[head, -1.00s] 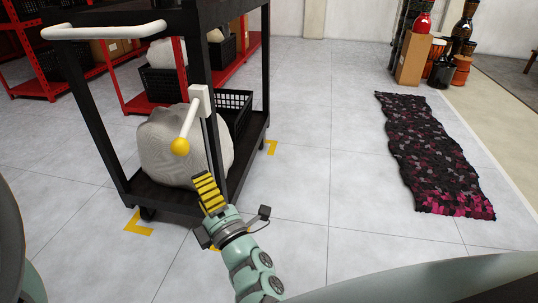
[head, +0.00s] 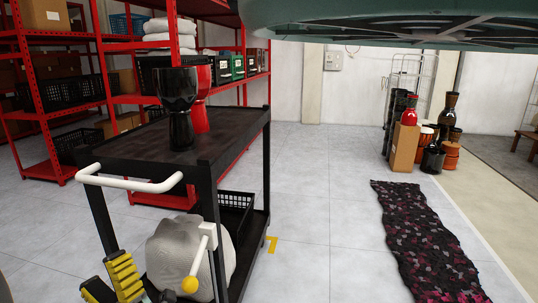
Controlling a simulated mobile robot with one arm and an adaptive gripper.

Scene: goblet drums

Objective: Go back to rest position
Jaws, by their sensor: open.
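My gripper (head: 112,282) is at the bottom left of the head view, in front of the cart. Its yellow-ribbed fingers are spread apart with nothing seen between them; its base is cut off by the picture's lower edge. A black cart (head: 120,158) with a white handle (head: 130,184) stands just beyond it. A black goblet drum (head: 178,95) and a red one (head: 201,115) stand upright on its top, the red one partly hidden behind the black.
A grey pouf-like bundle (head: 165,258) and a black basket (head: 236,200) are on the cart's lower shelf. Red shelving (head: 92,60) is behind. More drums (head: 448,110) and a cardboard box (head: 404,147) stand at the back right. A dark patterned rug (head: 425,240) lies at right; the central floor is clear.

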